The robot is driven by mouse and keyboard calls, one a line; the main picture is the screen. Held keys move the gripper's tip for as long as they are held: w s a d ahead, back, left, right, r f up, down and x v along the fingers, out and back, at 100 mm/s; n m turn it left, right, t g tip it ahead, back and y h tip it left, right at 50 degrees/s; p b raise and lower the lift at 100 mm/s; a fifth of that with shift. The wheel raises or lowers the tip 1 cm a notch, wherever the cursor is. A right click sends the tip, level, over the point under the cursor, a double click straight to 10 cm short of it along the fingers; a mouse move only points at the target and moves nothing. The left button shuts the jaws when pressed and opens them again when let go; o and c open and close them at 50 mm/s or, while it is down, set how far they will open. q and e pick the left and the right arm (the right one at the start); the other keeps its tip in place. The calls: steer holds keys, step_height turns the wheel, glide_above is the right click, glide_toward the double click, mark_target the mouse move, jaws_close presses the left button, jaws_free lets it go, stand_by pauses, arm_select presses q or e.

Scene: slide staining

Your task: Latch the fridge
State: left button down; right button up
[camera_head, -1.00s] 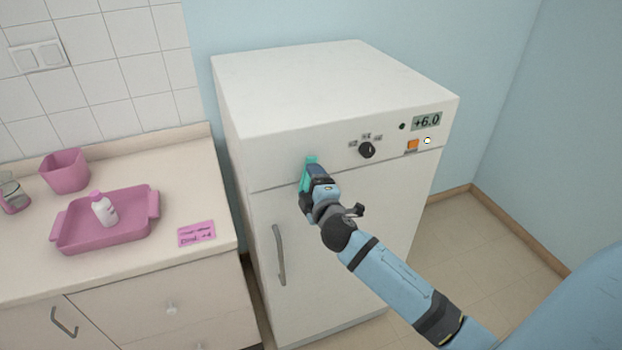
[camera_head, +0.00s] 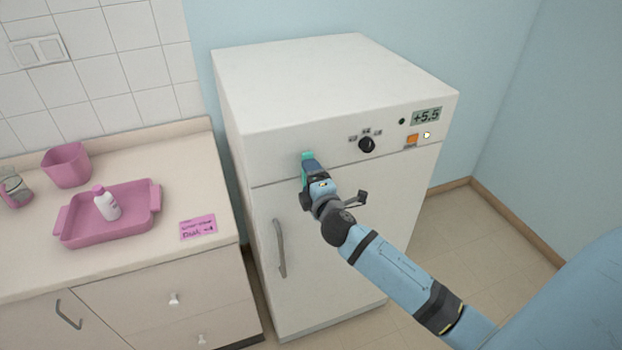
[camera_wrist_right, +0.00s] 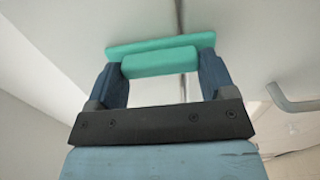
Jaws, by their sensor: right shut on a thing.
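The white fridge (camera_head: 340,235) stands with its door shut against the body, with only a thin seam below the control panel. A teal latch (camera_head: 306,157) sits at the upper left of its front; in the wrist view the latch (camera_wrist_right: 158,62) lies across the seam. My right gripper (camera_head: 308,172) is shut on the latch, one finger at each end of its raised bar in the wrist view (camera_wrist_right: 165,80). The gripper hides part of the latch in the head view. My left gripper is not in view.
The fridge door has a grey handle (camera_head: 280,248) below the latch. The panel carries a black knob (camera_head: 367,145), an orange switch (camera_head: 412,139) and a display (camera_head: 426,116) reading +5.5. A counter (camera_head: 215,165) at left holds a pink tray (camera_head: 140,222) with a white bottle (camera_head: 107,205).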

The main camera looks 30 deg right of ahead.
steer(key=o, duration=0.9)
steer(key=b+v, duration=0.3)
steer(key=v, duration=1.1)
steer(key=shift+d, duration=0.1)
steer(key=shift+f, duration=0.15)
